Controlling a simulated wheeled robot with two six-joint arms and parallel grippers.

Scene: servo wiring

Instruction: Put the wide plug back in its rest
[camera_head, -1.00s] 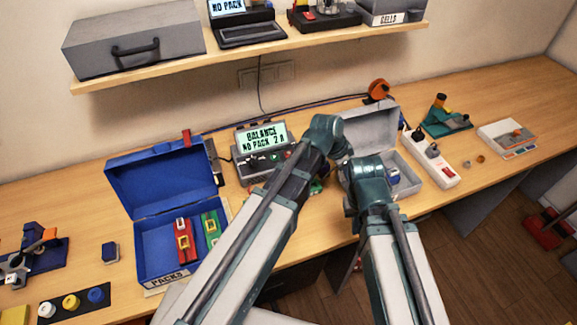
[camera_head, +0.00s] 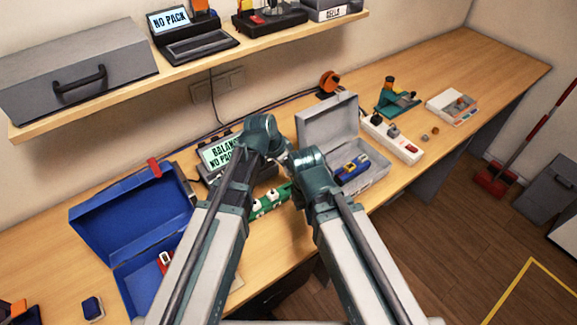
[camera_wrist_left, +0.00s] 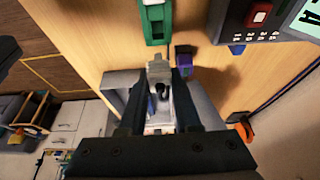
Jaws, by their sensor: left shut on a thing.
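My left gripper (camera_wrist_left: 170,85) is shut on a small pale grey-white piece (camera_wrist_left: 158,70), which looks like the wide plug; its shape is partly hidden by the fingers. Just beyond the fingertips in the left wrist view is the end of a green pack (camera_wrist_left: 155,22). A small purple block (camera_wrist_left: 202,58) lies to the right of the fingers; I cannot tell if it is the rest. In the head view my right gripper (camera_head: 291,161) is mostly hidden by its own wrist, close to the left arm's wrist. Its jaws cannot be made out.
The green pack (camera_head: 268,202) lies between my arms in the head view. The balance charger (camera_head: 218,153) stands behind the left arm. The open grey case (camera_head: 322,124) holds a blue-yellow pack (camera_head: 353,168). An open blue box (camera_head: 135,215) is at left. A power strip (camera_head: 392,138) lies at right.

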